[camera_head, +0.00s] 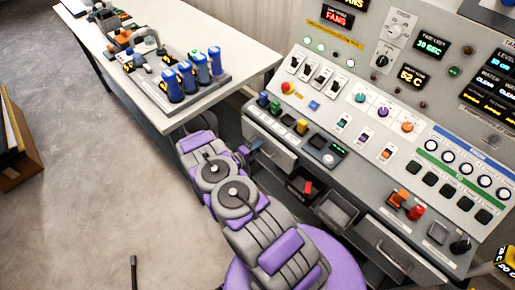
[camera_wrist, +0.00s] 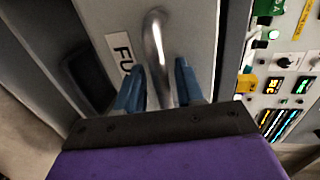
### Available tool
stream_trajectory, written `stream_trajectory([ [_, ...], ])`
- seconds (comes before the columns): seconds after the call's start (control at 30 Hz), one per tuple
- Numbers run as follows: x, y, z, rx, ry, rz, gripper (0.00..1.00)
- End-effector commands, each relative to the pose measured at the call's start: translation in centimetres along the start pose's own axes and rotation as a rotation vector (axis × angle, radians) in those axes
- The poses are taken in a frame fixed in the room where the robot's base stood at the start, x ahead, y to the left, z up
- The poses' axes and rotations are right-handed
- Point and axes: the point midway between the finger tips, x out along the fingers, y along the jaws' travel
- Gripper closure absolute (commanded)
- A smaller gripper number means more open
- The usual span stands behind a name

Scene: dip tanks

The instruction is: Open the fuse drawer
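The fuse drawer (camera_wrist: 100,20) fills the upper middle of the wrist view as a grey front with a white label reading "FU", the rest cut off by a finger. Its curved metal handle (camera_wrist: 153,45) stands between the two blue fingers of my gripper (camera_wrist: 160,88). The fingers are spread, with a gap on each side of the handle. In the head view, my gripper (camera_head: 254,149) is at the drawer front (camera_head: 276,150) below the left end of the control panel. The handle is hidden there. The drawer looks shut, though its edges are hard to see.
The control panel (camera_head: 345,95) with switches, knobs and displays rises above the drawer. An open dark bin (camera_head: 335,211) and another drawer with a handle (camera_head: 395,250) lie to the right. A white table (camera_head: 240,58) with blue canisters (camera_head: 190,77) stands left.

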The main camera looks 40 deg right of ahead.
Motion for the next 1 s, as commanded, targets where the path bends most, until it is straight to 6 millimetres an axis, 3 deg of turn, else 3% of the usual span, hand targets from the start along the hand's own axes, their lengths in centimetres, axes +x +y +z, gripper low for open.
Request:
stream_trajectory([
  [0.07,-0.02,0.00,0.01,0.000,0.000,0.000,0.63],
  [0.47,-0.04,0.07,0.03,-0.001,0.000,0.001,1.00],
  [1.0,-0.45,0.33,0.05,-0.004,-0.001,0.004,1.00],
])
